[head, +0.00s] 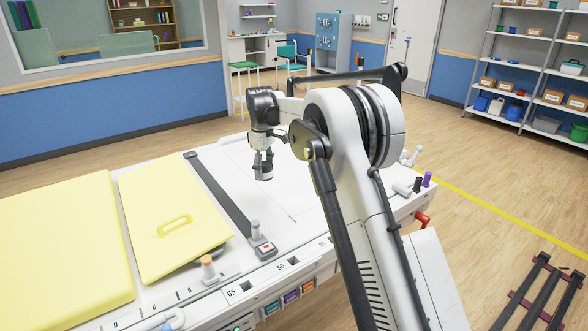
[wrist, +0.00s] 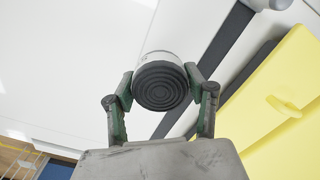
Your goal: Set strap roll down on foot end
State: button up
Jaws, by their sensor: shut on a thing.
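My gripper (head: 263,168) hangs over the bare white part of the table (head: 232,165) in the head view. In the wrist view my gripper (wrist: 162,88) is shut on a short round roll, which I take to be the strap roll (wrist: 162,86). Its near end is black with concentric rings and its side is pale grey. In the head view the strap roll (head: 264,174) is small and partly hidden by the fingers. It appears to be held above the surface; the gap is hard to judge. No label shows which part is the foot end.
A dark strap (head: 218,195) with a grey buckle block (head: 263,247) crosses the table left of my gripper. Yellow pads (head: 165,215) lie farther left, one with a handle. Small pegs (head: 415,157) stand at the right end. White surface around my gripper is clear.

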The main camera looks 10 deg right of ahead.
jog(key=shift+w+a+f, duration=0.1)
jog(key=shift+w+a, duration=0.05)
jog(key=shift+w, duration=0.1)
send_over(292, 193)
notch_tip(292, 193, down, 7)
jog(key=shift+r+p, duration=0.15)
jog(key=shift+p, duration=0.2)
jog(key=shift+f, duration=2.05)
jog(key=shift+f, duration=0.15)
jog(key=o, duration=1.2)
jog(key=shift+c, duration=0.2)
